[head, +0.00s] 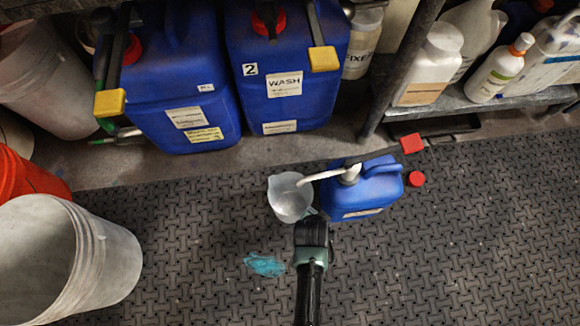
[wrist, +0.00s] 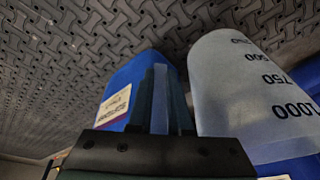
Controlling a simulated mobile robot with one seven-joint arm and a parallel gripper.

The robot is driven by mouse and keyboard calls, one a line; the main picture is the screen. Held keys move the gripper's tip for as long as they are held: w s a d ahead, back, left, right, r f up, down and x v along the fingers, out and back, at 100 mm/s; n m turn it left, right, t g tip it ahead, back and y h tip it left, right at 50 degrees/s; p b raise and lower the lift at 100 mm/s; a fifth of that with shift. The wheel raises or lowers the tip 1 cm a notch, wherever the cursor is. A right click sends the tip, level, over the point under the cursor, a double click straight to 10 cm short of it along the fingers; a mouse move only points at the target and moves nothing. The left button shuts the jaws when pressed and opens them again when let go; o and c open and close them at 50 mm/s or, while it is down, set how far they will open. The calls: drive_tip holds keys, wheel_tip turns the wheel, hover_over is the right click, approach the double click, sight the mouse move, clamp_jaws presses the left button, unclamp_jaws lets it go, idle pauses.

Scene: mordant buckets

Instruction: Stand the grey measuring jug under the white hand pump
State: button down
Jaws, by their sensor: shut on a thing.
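The grey measuring jug (head: 288,203) is translucent and stands upright, or nearly so, left of a small blue canister (head: 378,190). The white hand pump (head: 350,173) is on top of this canister. Its spout reaches left and its tip overlaps the jug's mouth in the head view. My gripper (head: 314,217) is at the jug's near right side. In the wrist view my gripper (wrist: 160,85) is shut on a thin blue-grey strip, seemingly the jug's handle. The jug's marked wall (wrist: 240,90) fills the right there. Whether its base touches the floor is hidden.
Large blue canisters (head: 300,88) stand at the back, with yellow-ended levers over them. A red-ended bar (head: 412,143) passes behind the small canister. A red cap (head: 417,179) and a blue cloth (head: 264,264) lie on the mat. A white bucket (head: 110,265) stands at left.

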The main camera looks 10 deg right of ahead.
drive_tip(key=shift+w, duration=0.35)
wheel_tip(320, 180, down, 10)
drive_tip(key=b, duration=0.7)
drive_tip(key=shift+r+b, duration=0.1)
drive_tip(key=shift+b, duration=0.3)
drive_tip(key=c, duration=0.8)
unclamp_jaws()
drive_tip(key=shift+s+f, duration=0.2)
drive_tip(key=shift+c, duration=0.2)
drive_tip(key=shift+r, duration=0.1)
drive_tip(key=p+v, duration=0.8)
drive_tip(key=v, duration=0.4)
drive_tip(key=shift+p, duration=0.35)
